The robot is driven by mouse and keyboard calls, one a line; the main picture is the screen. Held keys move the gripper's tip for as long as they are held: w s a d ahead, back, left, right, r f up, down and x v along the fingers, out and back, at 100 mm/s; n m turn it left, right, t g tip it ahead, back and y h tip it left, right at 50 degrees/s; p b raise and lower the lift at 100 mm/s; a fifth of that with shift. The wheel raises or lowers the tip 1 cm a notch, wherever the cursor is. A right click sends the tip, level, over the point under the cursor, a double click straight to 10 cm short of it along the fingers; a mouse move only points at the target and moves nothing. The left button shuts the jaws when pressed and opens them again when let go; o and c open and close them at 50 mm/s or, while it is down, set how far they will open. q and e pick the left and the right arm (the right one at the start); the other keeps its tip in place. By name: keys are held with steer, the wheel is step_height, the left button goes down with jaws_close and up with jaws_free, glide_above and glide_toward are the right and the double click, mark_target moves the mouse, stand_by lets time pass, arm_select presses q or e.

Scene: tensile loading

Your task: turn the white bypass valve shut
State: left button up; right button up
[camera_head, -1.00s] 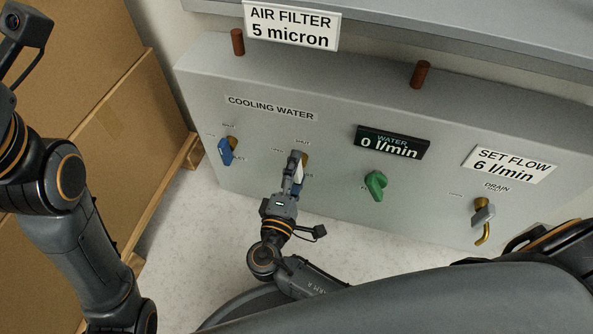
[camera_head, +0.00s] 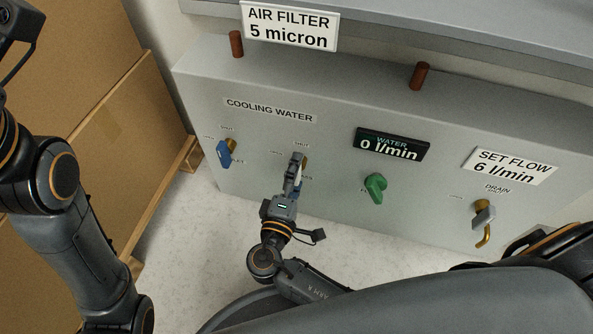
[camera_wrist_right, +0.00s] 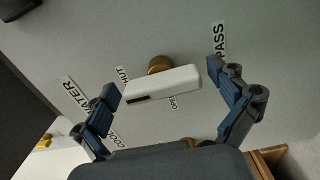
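The white bypass valve handle (camera_wrist_right: 162,84) is a white bar on a brass stem in the right wrist view. It lies crosswise between my right gripper's two fingers (camera_wrist_right: 163,79), with a small gap showing at each end. In the head view my right gripper (camera_head: 296,172) is at the panel in front of this valve and mostly hides the handle. SHUT and OPEN labels sit around the stem. My left arm (camera_head: 70,205) stands at the left, and its gripper is outside the picture.
The water display (camera_head: 390,145) reads 0 l/min. Cardboard boxes (camera_head: 100,70) stand at left.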

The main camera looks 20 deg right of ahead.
steer(key=shift+a, duration=0.1)
steer(key=v, duration=0.7)
steer(key=shift+s, duration=0.25)
steer(key=shift+a, duration=0.1)
